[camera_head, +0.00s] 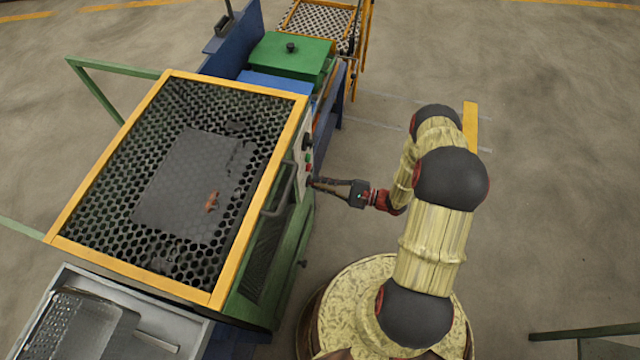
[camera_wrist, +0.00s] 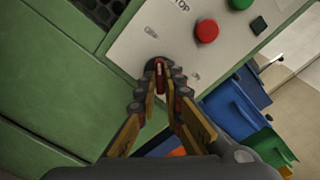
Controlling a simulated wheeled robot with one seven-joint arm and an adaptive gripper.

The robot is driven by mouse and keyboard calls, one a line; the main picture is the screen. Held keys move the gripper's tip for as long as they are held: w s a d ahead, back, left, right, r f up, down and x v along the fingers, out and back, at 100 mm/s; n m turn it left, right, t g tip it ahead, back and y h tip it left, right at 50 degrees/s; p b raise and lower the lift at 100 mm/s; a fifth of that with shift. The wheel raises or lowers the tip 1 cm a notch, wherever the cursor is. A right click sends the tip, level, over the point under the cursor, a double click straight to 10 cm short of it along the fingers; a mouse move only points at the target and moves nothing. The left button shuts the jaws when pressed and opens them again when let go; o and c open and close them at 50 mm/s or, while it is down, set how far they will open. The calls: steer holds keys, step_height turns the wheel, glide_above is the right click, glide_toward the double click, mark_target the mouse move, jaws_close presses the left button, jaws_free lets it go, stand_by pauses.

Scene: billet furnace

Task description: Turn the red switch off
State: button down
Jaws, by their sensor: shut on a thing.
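The red switch (camera_wrist: 160,68) is a small upright red piece on the pale control panel (camera_wrist: 133,47), seen in the wrist view. My gripper (camera_wrist: 161,77) has its fingertips on either side of the switch, shut on it. The fingertips hide much of the switch and its base, and I cannot read which position it is in. In the head view my gripper (camera_head: 316,183) reaches left to the panel on the side of the green machine. The switch is hidden there by the fingers.
A round red button (camera_wrist: 207,31) sits above right of the switch, near a "STOP" label. A green button (camera_wrist: 240,3) and a black knob (camera_wrist: 258,25) are farther along. A dark handle (camera_head: 279,190) sticks out beside the panel. Open floor (camera_head: 560,190) lies at right.

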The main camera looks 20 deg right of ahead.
stand_by(0.5)
steer(key=c, duration=1.9)
jaws_free()
steer(key=shift+d, duration=0.1)
steer(key=v, duration=1.2)
